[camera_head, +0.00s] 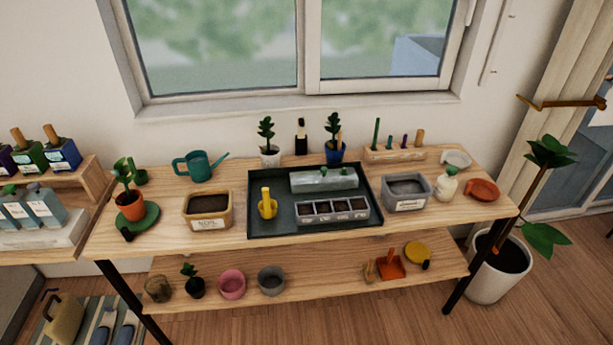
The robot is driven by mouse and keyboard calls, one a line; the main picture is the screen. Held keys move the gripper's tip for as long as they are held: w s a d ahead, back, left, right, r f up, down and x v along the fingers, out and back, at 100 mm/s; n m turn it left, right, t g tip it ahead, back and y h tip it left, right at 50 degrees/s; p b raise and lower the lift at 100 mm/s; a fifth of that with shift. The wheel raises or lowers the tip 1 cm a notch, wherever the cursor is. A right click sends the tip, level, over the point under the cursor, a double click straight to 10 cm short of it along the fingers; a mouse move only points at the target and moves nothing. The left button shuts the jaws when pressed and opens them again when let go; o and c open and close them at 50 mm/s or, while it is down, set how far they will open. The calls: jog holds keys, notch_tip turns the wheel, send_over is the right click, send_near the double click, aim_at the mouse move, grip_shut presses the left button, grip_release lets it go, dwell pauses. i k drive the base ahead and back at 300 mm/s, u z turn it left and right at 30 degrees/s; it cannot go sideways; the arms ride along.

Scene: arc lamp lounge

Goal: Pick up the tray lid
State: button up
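A long, pale grey, translucent piece with a small green knob on top, which looks like the tray lid (310,184), lies at the back of the dark tray (272,228). The tray sits on the middle of the wooden bench. In front of the lid, apart from it, is a grey seedling tray (304,217) with several soil-filled cells. A yellow item (267,205) stands to the left of the seedling tray, inside the dark tray. My gripper is not in view.
A tan soil box (227,213) and a grey box (424,189) flank the dark tray. Behind it stand two small potted plants and a dark bottle (301,140). A teal watering can (198,165) is at back left. Bare wood (190,243) shows along the front edge.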

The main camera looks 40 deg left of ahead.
aim_at(324, 179)
jog(key=u, duration=1.45)
